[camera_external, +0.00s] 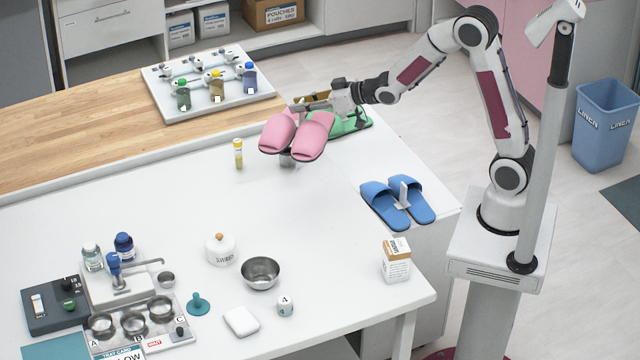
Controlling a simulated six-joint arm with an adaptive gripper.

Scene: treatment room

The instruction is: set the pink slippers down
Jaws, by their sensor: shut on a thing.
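The pink slippers (312,140) are in the middle of the view, side by side, toes toward the front left. My gripper (312,106) is shut on the pink slippers at their rear end. They appear to be held above the white table (300,205); how high is hard to tell. Their rear part is partly hidden by the gripper. Green slippers (350,124) are just behind and to the right of the pink ones, partly covered. Blue slippers (385,206) stand at the table's right edge with a pale upright piece between them.
A small metallic object (287,160) shows partly below the pink slippers. A yellow vial (238,154) stands to their left. A rack with bottles (208,98) is at the back left. A steel bowl (260,273) and a small box (396,262) stand toward the front. The table centre is clear.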

